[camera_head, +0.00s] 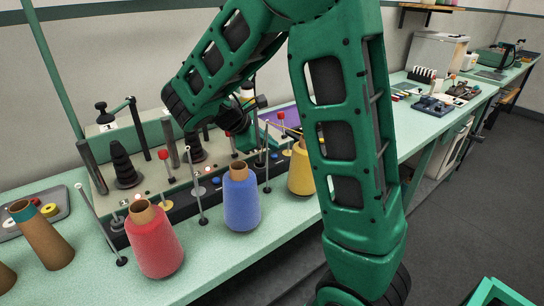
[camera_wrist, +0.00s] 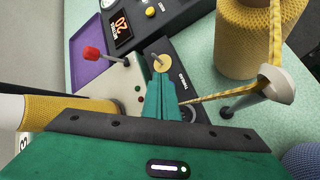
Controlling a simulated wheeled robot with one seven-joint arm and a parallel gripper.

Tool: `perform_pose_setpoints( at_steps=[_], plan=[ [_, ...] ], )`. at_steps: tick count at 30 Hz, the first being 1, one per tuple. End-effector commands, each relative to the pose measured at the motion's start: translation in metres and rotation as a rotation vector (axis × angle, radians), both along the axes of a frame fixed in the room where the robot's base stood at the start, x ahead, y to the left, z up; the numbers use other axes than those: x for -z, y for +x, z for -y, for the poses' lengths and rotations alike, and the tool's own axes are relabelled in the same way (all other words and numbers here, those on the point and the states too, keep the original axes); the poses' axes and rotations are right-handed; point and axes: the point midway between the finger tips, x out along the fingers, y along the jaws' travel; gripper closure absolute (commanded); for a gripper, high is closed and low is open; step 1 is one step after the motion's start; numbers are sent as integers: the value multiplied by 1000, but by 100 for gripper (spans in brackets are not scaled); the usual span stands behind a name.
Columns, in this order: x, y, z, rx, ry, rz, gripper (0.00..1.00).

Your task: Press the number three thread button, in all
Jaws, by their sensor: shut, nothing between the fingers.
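My gripper (camera_wrist: 162,82) is shut and empty in the wrist view. Its teal fingers point at a round gold disc (camera_wrist: 162,63) on a dark panel strip (camera_wrist: 196,78), with the tips close beside it. I cannot tell whether they touch. No number three is legible, so I cannot tell which control is the number three thread button. In the head view the dark strip (camera_head: 182,208) runs along the front of the machine, and my arm hides part of it.
Red (camera_head: 155,243), blue (camera_head: 241,200) and yellow (camera_head: 300,174) thread cones stand before the strip among thin metal posts. In the wrist view, a yellow cone (camera_wrist: 243,45) and a thread guide (camera_wrist: 276,84) are close right of the fingers; a red-knobbed lever (camera_wrist: 92,53) is left.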

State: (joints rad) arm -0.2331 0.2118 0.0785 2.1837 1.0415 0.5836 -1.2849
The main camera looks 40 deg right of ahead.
Motion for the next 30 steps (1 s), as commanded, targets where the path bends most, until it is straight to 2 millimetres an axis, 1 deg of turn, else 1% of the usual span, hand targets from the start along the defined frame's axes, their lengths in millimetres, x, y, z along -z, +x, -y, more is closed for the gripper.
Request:
perform_pose_setpoints(
  at_steps=[12,18,30],
  plan=[
    [-34,1,0,0,1,4,100],
    [-47,1,0,0,0,2,100],
    [-49,0,0,-1,0,1,100]
  ],
)
